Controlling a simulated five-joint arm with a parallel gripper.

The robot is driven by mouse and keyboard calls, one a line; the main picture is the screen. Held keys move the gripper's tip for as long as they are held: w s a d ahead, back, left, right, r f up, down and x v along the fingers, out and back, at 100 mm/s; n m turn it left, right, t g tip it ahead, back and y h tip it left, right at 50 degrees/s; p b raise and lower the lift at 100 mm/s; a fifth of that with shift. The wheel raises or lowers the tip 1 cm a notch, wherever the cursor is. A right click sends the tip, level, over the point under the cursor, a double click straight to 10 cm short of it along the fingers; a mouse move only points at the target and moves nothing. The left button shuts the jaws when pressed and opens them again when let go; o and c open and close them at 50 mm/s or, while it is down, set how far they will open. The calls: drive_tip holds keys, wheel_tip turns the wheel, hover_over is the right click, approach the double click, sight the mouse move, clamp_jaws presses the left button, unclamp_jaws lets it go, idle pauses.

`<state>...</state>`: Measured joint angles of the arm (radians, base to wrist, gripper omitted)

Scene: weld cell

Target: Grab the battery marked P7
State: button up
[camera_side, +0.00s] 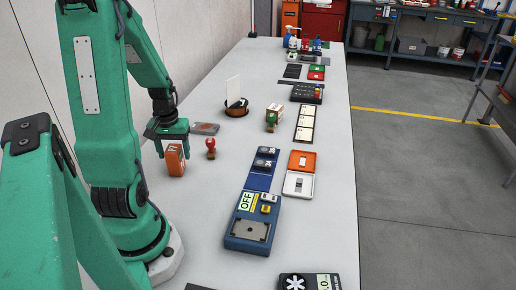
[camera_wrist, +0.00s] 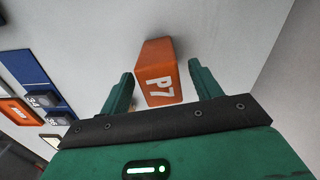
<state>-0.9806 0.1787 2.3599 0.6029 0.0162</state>
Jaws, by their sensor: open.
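The battery marked P7 (camera_wrist: 158,80) is an orange block with white lettering. In the side view it stands upright on the pale table as an orange block (camera_side: 175,160), close to my arm. My gripper (camera_side: 166,142) is over and around the top of the block in that view. In the wrist view my gripper (camera_wrist: 160,90) is open, with one green finger left of the battery and one right of it. A gap shows between the battery and each finger. Contact cannot be made out in the side view.
A small red-topped object (camera_side: 211,149) stands just right of the battery. A grey flat piece (camera_side: 204,129) lies behind it. A blue device marked OFF (camera_side: 253,222) and orange and white trays (camera_side: 302,161) lie farther right. Bare table lies between them and the battery.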

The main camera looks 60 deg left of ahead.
drive_tip(key=shift+f, duration=1.45)
drive_tip(key=shift+c, duration=0.4)
drive_tip(key=c, duration=1.2)
drive_tip(key=shift+r, duration=0.15)
drive_tip(key=shift+a+r, duration=0.1)
drive_tip(key=shift+r, duration=1.95)
drive_tip(key=w+d+r, duration=0.5)
drive_tip(key=d+r, duration=0.1)
drive_tip(key=d, duration=0.4)
drive_tip(key=shift+d+r, duration=0.35)
